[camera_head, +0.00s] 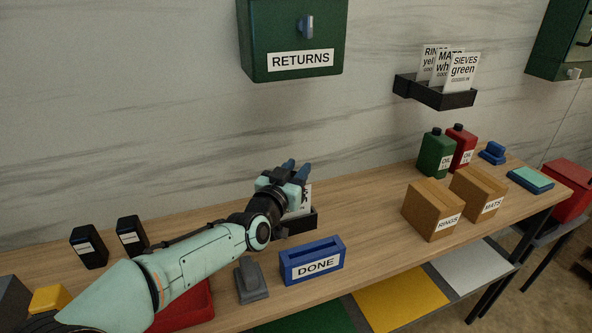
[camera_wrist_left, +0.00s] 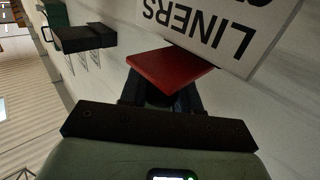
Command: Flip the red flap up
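A flat red piece (camera_wrist_left: 168,72), which looks like the red flap, shows in the left wrist view right at the fingers of my left gripper (camera_wrist_left: 160,95). It covers the fingertips, so I cannot tell whether they hold it or only lie behind it. In the head view my left gripper (camera_head: 290,168) is over the back of the bench, its blue fingers pointing up toward the wall. No red flap shows there. A white card (camera_wrist_left: 215,25) reading LINERS is just beyond the red piece. My right gripper is not in view.
A dark card holder (camera_head: 300,222) stands beside my left gripper. A blue DONE box (camera_head: 312,262) and a grey block (camera_head: 252,282) are in front. The green RETURNS box (camera_head: 292,35) hangs above. RINGS (camera_head: 425,205) and MATS (camera_head: 475,190) boxes stand right.

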